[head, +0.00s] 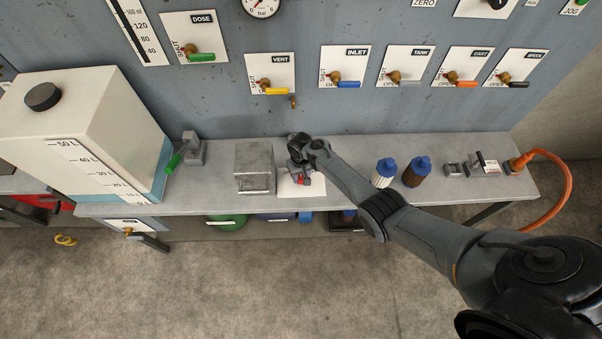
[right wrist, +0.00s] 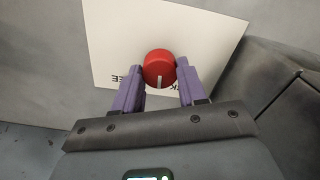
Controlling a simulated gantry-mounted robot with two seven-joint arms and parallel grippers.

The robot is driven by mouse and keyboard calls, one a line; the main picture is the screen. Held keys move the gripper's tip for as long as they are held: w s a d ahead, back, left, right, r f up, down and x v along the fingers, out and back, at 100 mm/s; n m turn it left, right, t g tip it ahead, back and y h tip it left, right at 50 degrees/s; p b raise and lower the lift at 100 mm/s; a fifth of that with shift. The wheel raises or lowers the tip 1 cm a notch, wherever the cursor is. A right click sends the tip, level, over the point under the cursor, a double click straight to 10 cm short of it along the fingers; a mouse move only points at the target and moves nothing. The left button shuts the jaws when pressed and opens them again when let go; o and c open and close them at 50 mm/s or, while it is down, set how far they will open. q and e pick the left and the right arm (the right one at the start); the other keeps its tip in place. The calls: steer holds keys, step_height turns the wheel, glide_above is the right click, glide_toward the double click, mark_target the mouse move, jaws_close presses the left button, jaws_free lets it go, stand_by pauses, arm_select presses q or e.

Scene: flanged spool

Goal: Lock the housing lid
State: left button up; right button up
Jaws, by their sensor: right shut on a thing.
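A red round knob (right wrist: 159,69) with a white mark on its side stands on a white label plate (right wrist: 113,30) in the right wrist view. Upside-down letters on the plate are partly covered. My right gripper (right wrist: 161,78) has its purple fingers on both sides of the knob and is shut on it. In the head view my right gripper (head: 302,179) is over the bench beside a grey metal box (head: 254,165), and largely hides the knob. I cannot tell for sure whether this box is the lidded housing. My left gripper is not in view.
On the grey bench (head: 225,200), a green-handled fitting (head: 194,148) and a white tank (head: 85,125) stand to the left. Two blue-capped bottles (head: 384,172) stand to the right, near an orange hose (head: 562,185). The wall behind carries several labelled valves.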

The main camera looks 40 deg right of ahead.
steer(key=n, duration=0.3)
steer(key=shift+n, duration=1.3)
steer(key=o, duration=1.1)
steer(key=shift+c, duration=0.2)
steer(key=shift+p, duration=0.3)
